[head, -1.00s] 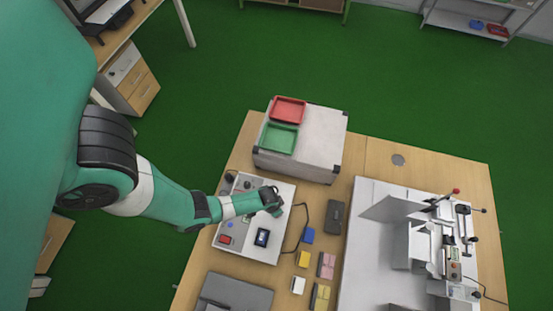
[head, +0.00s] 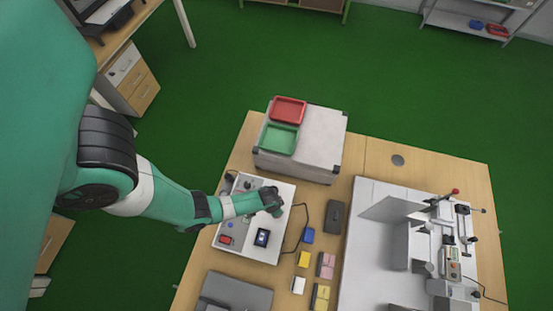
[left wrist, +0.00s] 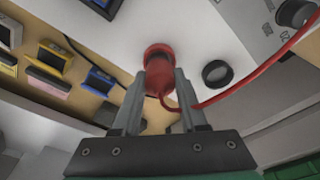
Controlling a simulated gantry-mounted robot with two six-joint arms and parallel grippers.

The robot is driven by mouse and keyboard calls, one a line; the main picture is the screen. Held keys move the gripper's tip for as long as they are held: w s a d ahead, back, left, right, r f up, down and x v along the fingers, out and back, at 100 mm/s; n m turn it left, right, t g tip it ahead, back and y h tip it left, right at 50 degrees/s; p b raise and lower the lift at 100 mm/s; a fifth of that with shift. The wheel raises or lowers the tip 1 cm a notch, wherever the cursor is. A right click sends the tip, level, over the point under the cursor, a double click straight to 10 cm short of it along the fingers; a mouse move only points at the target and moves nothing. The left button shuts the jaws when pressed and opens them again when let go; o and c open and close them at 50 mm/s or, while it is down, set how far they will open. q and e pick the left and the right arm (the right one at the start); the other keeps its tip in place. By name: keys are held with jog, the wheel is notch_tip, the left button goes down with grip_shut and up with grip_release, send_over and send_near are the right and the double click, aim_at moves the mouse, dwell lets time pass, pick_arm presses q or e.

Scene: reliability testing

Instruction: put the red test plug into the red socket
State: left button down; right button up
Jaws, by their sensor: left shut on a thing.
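My left gripper (head: 272,201) is over the right part of the white test panel (head: 262,248). In the left wrist view my left gripper (left wrist: 160,88) is shut on the red test plug (left wrist: 160,80), with a finger on each side. The plug's red lead curves off to the right. The plug's far end is at the red socket (left wrist: 158,49), whose red ring shows just beyond it on the panel. The plug lines up with the ring; how deep it sits I cannot tell. A black socket (left wrist: 217,73) is beside it, empty. My right gripper is not in view.
A grey box with a red tray (head: 288,110) and a green tray (head: 279,138) stands behind the panel. Several small coloured blocks and a dark block (head: 335,216) lie to the right. A test machine (head: 450,250) stands further right.

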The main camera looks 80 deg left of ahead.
pick_arm(q)
jog(key=shift+f+b, duration=0.6)
jog(key=shift+f, duration=0.1)
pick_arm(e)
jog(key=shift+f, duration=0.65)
pick_arm(q)
jog(key=c, duration=0.7)
grip_release()
jog(key=shift+c, duration=0.2)
